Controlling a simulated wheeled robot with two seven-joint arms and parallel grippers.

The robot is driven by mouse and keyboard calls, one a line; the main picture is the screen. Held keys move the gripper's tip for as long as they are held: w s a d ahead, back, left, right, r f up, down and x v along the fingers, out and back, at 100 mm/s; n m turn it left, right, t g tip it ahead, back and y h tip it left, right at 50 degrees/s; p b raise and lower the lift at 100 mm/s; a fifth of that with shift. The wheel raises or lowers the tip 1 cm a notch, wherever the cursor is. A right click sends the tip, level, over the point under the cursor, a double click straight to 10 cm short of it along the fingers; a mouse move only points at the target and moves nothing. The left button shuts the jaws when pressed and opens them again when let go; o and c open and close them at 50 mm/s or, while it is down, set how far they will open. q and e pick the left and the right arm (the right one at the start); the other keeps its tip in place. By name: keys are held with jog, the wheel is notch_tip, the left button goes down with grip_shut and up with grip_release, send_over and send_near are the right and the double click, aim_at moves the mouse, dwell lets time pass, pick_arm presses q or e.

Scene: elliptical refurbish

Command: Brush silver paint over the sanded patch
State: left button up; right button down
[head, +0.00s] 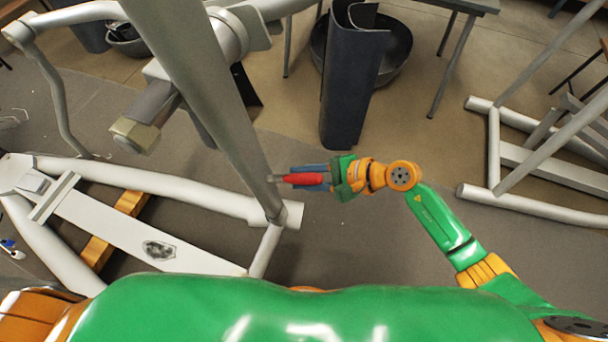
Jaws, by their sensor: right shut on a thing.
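My right gripper (315,180) is right of centre, reaching left from the green and orange arm. It is shut on a red-handled tool (298,179), which looks like the brush. Its short grey tip points left and overlaps the edge of the grey slanted tube; I cannot tell whether they touch. A dark, mottled patch (159,249) with a pale rim lies on the flat white beam (105,226) of the frame at the lower left. The gripper is well to the right of the patch and apart from it. My left gripper is out of view.
A grey slanted tube (212,90) of the elliptical crosses between the gripper and the white beam. A dark curved panel (350,85) stands behind the gripper, before a black bowl-shaped container (397,50). Another white frame (535,205) lies at the right. Some floor is clear between.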

aim_at(302, 175)
jog(key=shift+s+a+r+p, duration=0.1)
jog(key=shift+r+p, duration=0.6)
jog(key=shift+r, duration=0.4)
jog(key=shift+s+r+p, duration=0.1)
jog(key=shift+r+p, duration=0.6)
jog(key=shift+r, duration=0.4)
jog(key=shift+f+b, duration=0.25)
jog(key=shift+b, duration=0.2)
notch_tip(302, 175, down, 11)
jog(key=w+b, duration=0.1)
jog(key=b, duration=1.2)
jog(key=s+d+b, duration=0.1)
jog(key=d+b, duration=0.1)
jog(key=d, duration=0.4)
jog(key=shift+s+r, duration=0.3)
jog(key=shift+s, duration=0.1)
jog(key=shift+d, duration=0.1)
